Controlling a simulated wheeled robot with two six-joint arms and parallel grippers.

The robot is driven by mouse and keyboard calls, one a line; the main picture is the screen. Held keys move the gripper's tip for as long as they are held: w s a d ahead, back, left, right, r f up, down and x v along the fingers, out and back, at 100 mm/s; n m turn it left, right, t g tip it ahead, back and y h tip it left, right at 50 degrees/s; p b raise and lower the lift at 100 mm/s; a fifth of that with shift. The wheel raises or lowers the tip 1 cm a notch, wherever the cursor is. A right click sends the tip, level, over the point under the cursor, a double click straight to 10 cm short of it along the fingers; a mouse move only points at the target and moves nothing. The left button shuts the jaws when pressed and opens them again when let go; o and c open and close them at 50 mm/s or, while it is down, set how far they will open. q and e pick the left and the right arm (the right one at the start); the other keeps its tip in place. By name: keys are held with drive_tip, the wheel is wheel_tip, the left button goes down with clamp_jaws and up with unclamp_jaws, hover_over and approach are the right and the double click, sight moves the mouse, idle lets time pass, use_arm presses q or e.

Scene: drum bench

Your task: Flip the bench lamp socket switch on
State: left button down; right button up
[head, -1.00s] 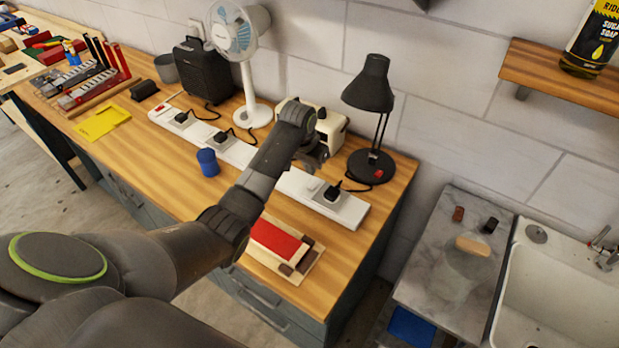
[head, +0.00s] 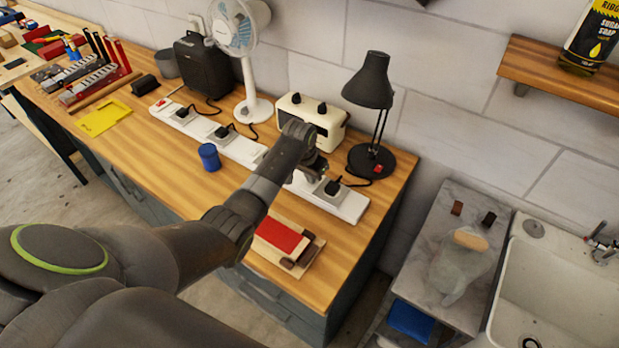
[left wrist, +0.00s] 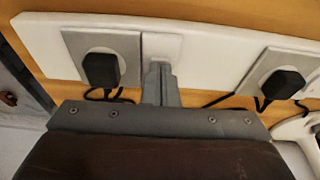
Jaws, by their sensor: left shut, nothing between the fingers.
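The long white socket strip (head: 350,208) lies along the bench; it also shows in the left wrist view (left wrist: 215,50). The black lamp (head: 368,85) stands behind its right end. The lamp's black plug (head: 333,186) sits in the grey socket plate at that end; it is the left plug in the left wrist view (left wrist: 100,70). Beside that plate is a white switch (left wrist: 162,46). My left gripper (head: 313,172) is shut and empty, its fingertips (left wrist: 160,70) at the switch's near edge. I cannot tell whether they touch it. My right gripper is out of view.
A cream appliance (head: 315,117) with dark knobs stands close behind my left gripper. A white fan (head: 250,105) and a blue cup (head: 209,157) are farther left. A red-topped block (head: 280,237) lies at the front. A second plug (left wrist: 283,84) sits along the strip.

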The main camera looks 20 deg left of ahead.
use_arm(q)
drive_tip(key=shift+s, duration=0.1)
drive_tip(key=shift+s+r, duration=0.2)
drive_tip(key=shift+w+f, duration=0.1)
drive_tip(key=shift+w, duration=0.55)
drive_tip(key=shift+w+d+r, duration=0.1)
drive_tip(key=shift+w+r, duration=0.1)
drive_tip(key=shift+w, duration=0.05)
drive_tip(key=shift+r, duration=0.1)
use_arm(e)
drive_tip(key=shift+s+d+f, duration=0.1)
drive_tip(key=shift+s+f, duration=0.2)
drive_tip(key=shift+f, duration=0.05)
